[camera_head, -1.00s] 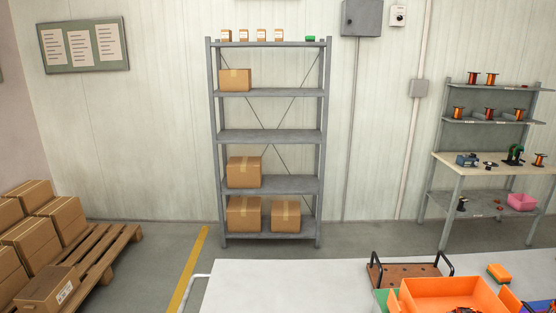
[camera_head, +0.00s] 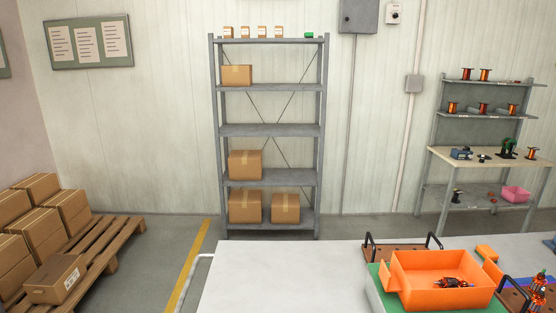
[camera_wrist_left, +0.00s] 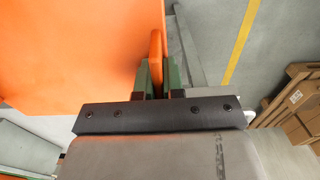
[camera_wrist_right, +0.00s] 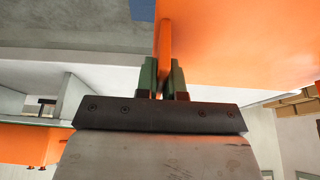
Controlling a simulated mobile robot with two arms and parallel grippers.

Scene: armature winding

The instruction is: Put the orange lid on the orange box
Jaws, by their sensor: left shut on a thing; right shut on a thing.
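The orange box (camera_head: 440,299) stands open on a green mat (camera_head: 376,286) at the right of the white table in the head view. A dark and orange armature (camera_head: 453,282) lies inside it. My left gripper (camera_wrist_left: 157,72) is shut on a thin orange edge of the broad orange lid (camera_wrist_left: 75,45) in the left wrist view. My right gripper (camera_wrist_right: 165,72) is shut on another orange edge of the lid (camera_wrist_right: 250,45) in the right wrist view. Neither gripper nor the lid shows in the head view. The box partly shows in the right wrist view (camera_wrist_right: 30,143).
A brown board with black handles (camera_head: 398,256) lies behind the box, and a small orange block (camera_head: 487,252) near it. More armatures (camera_head: 540,285) stand at the right. The white tabletop (camera_head: 285,275) left of the box is clear. Shelves stand beyond.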

